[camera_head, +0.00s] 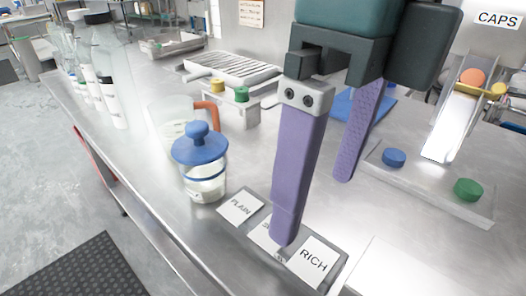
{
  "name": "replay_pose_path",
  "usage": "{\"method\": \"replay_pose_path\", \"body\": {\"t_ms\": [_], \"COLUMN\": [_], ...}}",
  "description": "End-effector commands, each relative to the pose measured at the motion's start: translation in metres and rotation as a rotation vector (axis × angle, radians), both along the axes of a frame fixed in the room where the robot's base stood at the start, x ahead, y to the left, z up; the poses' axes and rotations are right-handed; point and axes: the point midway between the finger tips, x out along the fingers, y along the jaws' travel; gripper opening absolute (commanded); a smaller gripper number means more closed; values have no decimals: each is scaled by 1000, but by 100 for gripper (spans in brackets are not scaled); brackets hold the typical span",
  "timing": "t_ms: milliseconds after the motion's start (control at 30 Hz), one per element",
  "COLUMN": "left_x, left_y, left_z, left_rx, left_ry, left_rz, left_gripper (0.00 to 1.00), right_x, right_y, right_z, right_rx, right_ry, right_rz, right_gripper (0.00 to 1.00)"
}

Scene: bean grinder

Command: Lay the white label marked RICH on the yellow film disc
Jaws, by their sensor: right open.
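The white label marked RICH (313,262) lies flat on a grey tray at the front centre, to the right of a partly hidden label and the PLAIN label (240,207). My right gripper (316,210) is open, with its two purple fingers pointing down. The nearer finger appears over the middle label and just left of the RICH label; I cannot tell whether it touches. Nothing shows between the fingers. I cannot pick out the yellow film disc for certain. My left gripper is not in view.
A clear jar with a blue knobbed lid (200,150) stands left of the labels, near a clear jug with an orange handle (207,110). Blue (394,158) and green (468,189) caps sit at the right, below a chute (452,122). Bottles line the table's left edge.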

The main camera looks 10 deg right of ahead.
Motion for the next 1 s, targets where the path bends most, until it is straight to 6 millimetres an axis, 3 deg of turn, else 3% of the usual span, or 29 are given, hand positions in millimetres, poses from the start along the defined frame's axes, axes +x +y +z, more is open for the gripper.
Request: {"method": "replay_pose_path", "body": {"t_ms": [33,167,800,1000], "left_x": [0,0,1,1], "left_y": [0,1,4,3], "left_z": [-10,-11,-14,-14], "left_rx": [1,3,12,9], "left_ry": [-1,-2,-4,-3], "left_rz": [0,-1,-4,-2], "left_gripper": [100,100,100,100], "right_x": [5,9,6,7], "right_y": [-11,-22,-14,-14], "right_z": [-8,-19,-101,-105], "right_rx": [-50,-102,-96,-95], "right_ry": [-17,-26,-23,-26], "right_rz": [-13,-31,-27,-26], "right_gripper": [98,98,98,98]}}
